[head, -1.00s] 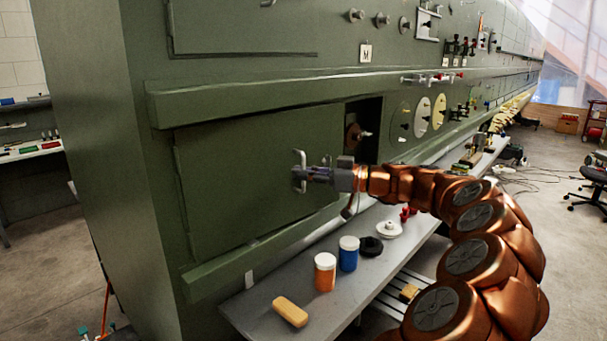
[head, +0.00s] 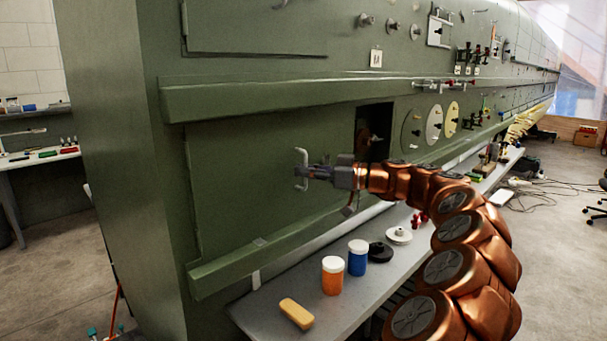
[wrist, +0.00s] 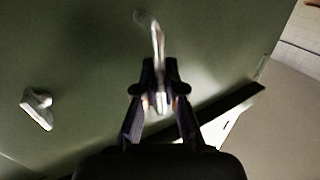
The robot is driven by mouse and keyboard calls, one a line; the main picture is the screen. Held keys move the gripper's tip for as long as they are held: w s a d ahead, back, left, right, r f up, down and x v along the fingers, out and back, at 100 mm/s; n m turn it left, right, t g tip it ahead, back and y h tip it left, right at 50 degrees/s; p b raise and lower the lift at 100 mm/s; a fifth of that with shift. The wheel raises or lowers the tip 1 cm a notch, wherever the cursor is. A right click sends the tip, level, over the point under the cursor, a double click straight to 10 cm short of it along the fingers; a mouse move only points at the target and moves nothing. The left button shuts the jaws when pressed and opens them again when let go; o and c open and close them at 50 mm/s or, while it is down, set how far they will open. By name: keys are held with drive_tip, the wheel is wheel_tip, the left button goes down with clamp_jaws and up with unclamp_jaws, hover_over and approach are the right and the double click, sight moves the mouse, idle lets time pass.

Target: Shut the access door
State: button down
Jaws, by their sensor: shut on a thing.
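The access door (head: 240,205) is a large green panel low on the green fuselage side. A dark gap (head: 375,120) shows to its right, so it is not flush there; I cannot tell its exact angle. A pale bar handle (head: 301,170) stands on the door. My gripper (head: 312,173) is shut on this handle. In the wrist view the fingers (wrist: 160,100) close around the lower part of the handle (wrist: 157,45). My arm hides the lower part of the gap and the door's lower right.
A grey bench (head: 265,312) runs below the door, holding a yellow block (head: 297,313), an orange jar (head: 332,278), a blue jar (head: 358,259) and dark and white round parts. A green ledge (head: 270,97) juts out above the door. Open floor lies at the right.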

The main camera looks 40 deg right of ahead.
drive_tip(key=shift+w, duration=0.1)
drive_tip(key=c, duration=1.5)
unclamp_jaws()
drive_tip(key=shift+w, duration=0.15)
drive_tip(key=shift+c, duration=0.2)
drive_tip(key=v, duration=1.2)
